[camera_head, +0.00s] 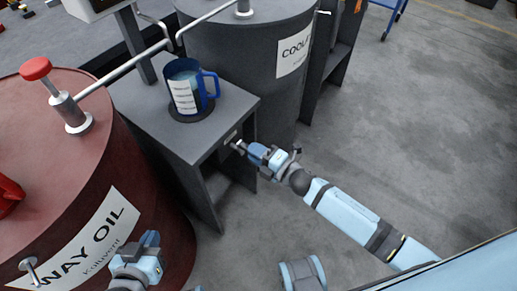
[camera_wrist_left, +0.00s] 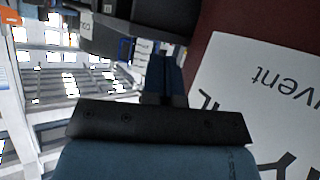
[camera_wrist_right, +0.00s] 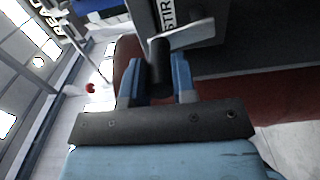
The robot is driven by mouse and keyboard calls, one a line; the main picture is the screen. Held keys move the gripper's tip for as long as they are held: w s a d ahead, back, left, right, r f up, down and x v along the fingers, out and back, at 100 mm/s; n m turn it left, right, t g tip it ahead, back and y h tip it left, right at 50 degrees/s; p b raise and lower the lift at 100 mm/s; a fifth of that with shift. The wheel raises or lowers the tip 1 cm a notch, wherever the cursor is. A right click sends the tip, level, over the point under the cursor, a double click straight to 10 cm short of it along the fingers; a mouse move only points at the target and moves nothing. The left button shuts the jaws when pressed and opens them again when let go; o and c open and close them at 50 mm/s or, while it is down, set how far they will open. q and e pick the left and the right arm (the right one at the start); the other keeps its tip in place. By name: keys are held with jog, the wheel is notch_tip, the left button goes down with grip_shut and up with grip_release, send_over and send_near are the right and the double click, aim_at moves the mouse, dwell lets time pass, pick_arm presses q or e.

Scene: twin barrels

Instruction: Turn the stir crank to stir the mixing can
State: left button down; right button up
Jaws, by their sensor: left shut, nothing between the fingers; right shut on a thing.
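The mixing can (camera_head: 182,92), a jug with a blue handle, a white marked scale and pale liquid inside, stands upright on a dark round pad on the grey stand (camera_head: 222,98). The stir crank is on the stand's front; in the right wrist view its grey metal arm (camera_wrist_right: 190,36) and dark grip (camera_wrist_right: 159,62) show beside a "STIR" label. My right gripper (camera_head: 243,149) is shut on the crank's grip, which lies between its fingers (camera_wrist_right: 160,82). My left gripper (camera_head: 150,243) is shut and empty, in front of the red barrel; its fingers show in the left wrist view (camera_wrist_left: 164,78).
The red "WAY OIL" barrel (camera_head: 60,165) with a red-knobbed pump (camera_head: 66,105) stands at the left. A dark grey "COOL…" barrel (camera_head: 235,55) stands behind the stand. A metal pipe (camera_head: 125,70) runs above the left side. The floor at right (camera_head: 410,130) is clear.

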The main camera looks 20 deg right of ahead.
pick_arm(q)
jog(key=shift+d+r+b, duration=0.15)
jog(key=shift+b, duration=0.35)
pick_arm(e)
jog(key=n, duration=0.1)
jog(key=a+n, duration=0.1)
jog(key=s+n, duration=0.1)
jog(key=shift+a+f+n, duration=0.15)
jog(key=shift+f+n, duration=0.15)
pick_arm(q)
jog(key=shift+w+r, duration=0.1)
jog(key=shift+t, duration=0.3)
pick_arm(e)
jog(key=o, duration=0.9)
pick_arm(q)
jog(key=shift+a+f+p, duration=0.2)
jog(key=shift+f+p, duration=0.1)
jog(key=shift+p, duration=0.25)
pick_arm(e)
jog(key=shift+v, duration=6.95)
